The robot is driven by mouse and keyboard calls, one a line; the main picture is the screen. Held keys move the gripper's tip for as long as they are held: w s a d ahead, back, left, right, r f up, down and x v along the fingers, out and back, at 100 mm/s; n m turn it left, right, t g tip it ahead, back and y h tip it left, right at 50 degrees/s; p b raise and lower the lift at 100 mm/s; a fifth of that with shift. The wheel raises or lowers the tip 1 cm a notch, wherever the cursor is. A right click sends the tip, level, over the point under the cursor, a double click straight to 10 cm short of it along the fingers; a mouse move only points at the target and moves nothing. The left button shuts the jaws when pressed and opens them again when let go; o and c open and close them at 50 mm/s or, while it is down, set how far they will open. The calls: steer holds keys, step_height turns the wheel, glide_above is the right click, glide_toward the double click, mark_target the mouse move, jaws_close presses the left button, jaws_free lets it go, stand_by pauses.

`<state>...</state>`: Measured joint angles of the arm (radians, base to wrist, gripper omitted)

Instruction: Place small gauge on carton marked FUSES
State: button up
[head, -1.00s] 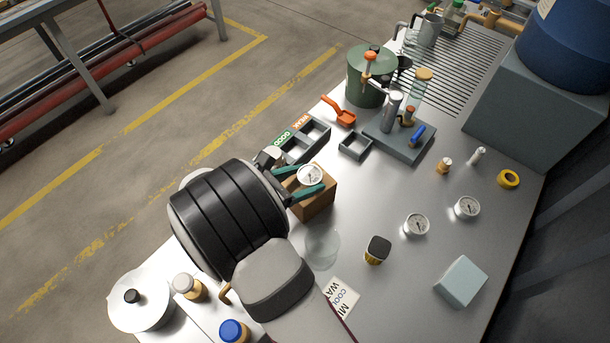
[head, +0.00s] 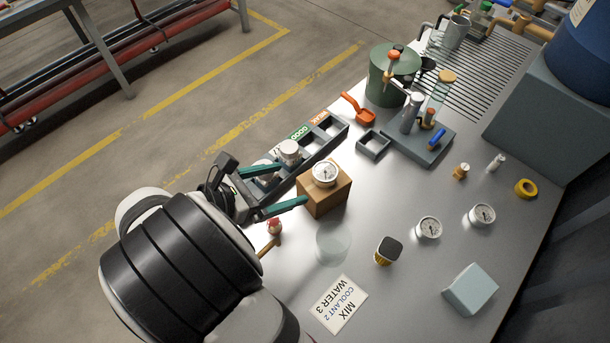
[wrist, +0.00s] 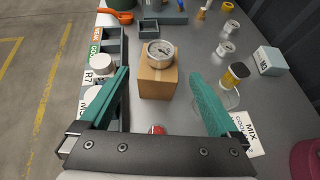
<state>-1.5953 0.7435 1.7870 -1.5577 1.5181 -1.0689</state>
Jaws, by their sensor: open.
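A small round gauge (head: 325,173) with a white dial rests face up on top of a brown carton (head: 322,201). In the wrist view the gauge (wrist: 160,53) sits on the carton (wrist: 157,83), straight ahead of the fingers. No FUSES lettering is readable on the carton's visible sides. My gripper (head: 291,184) is open and empty, its green fingers apart and clear of the gauge, on the carton's left side. Two similar gauges, one nearer (head: 429,228) and one farther right (head: 482,215), lie on the bench.
A red-topped item (head: 274,227) is close to my gripper.

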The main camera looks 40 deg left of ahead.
steer(key=w+d+r+m+g+h, duration=0.25)
steer(key=d+m, duration=0.35)
steer(key=d, duration=0.3)
steer(key=w+d+r+m+g+h, duration=0.2)
steer(key=w+d+r+m+g, duration=0.15)
steer(key=d+m, duration=0.45)
steer(key=s+d+r+m+g+y, duration=0.1)
steer(key=s+d+m+g, duration=0.15)
steer(key=d+m, duration=0.4)
steer(key=s+d+r+m+g+y, duration=0.1)
steer(key=s+d+m+g, duration=0.1)
steer(key=d+m+g, duration=0.45)
steer(key=s+d+m+t+y, duration=0.2)
steer(key=s+d+m+y, duration=0.2)
steer(key=m, duration=0.8)
steer(key=s+y, duration=0.2)
steer(key=s, duration=0.1)
steer(key=shift+f+m+t, duration=0.15)
steer(key=shift+m+t, duration=0.15)
steer(key=shift+t, duration=0.1)
